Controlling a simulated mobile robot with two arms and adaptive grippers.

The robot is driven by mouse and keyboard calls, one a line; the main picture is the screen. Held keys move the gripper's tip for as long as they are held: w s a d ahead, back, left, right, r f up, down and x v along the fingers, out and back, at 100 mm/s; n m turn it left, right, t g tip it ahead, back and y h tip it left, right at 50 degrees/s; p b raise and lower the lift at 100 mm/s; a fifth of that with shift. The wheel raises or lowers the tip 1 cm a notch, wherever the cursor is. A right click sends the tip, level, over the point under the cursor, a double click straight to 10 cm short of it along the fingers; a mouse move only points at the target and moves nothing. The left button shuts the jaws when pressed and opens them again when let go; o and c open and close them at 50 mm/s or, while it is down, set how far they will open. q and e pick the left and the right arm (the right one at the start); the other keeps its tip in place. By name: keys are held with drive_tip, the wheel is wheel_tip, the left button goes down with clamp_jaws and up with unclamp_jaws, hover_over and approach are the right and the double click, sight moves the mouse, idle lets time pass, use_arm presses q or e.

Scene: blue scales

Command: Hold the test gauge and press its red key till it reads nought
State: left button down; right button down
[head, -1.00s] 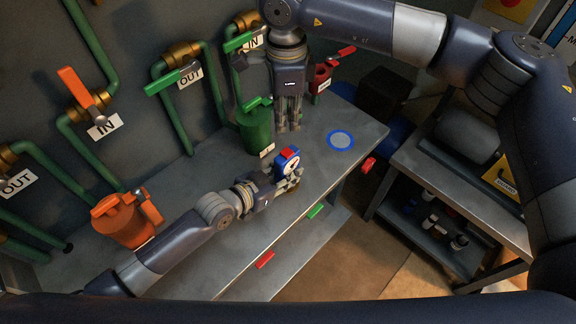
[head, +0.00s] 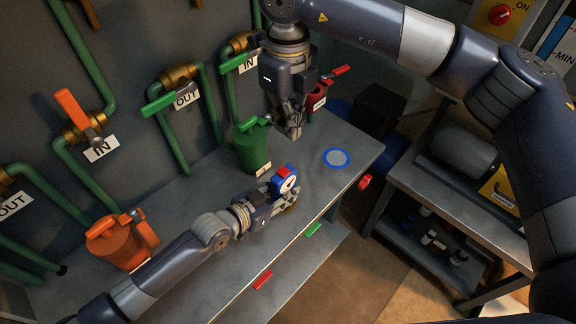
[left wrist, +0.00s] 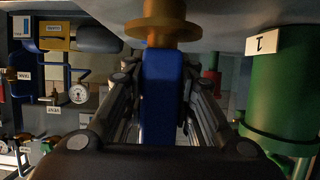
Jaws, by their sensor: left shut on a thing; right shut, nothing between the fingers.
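The test gauge (head: 286,181) is a blue-cased device with a white round dial and a red key (head: 283,171) on top. My left gripper (head: 289,195) is shut on it and holds it above the bench. In the left wrist view the gauge's blue side (left wrist: 160,95) stands between the two fingers, with a brass part (left wrist: 160,22) beyond it. The dial reading is too small to tell. My right gripper (head: 291,131) is shut and empty, pointing down above the bench, beyond the gauge and apart from the key.
A green canister (head: 250,150) stands behind the gauge, an orange one (head: 118,245) at the left and a red one (head: 314,97) at the back. A blue-ringed disc (head: 337,158) lies on the bench. Pipes and valves line the wall.

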drive_tip(key=shift+f, duration=0.1)
wheel_tip(320, 180, down, 14)
drive_tip(key=shift+r, duration=0.1)
idle(0.4)
drive_tip(key=shift+f, duration=0.6)
use_arm(q)
drive_tip(key=shift+s+r, duration=0.1)
use_arm(e)
drive_tip(key=shift+s+d+f, duration=0.1)
drive_tip(key=shift+s+f, duration=0.1)
drive_tip(key=shift+f, duration=0.2)
wheel_tip(320, 180, up, 15)
hover_over(289, 174)
drive_tip(key=shift+s+a, duration=0.2)
drive_tip(key=shift+s, duration=0.15)
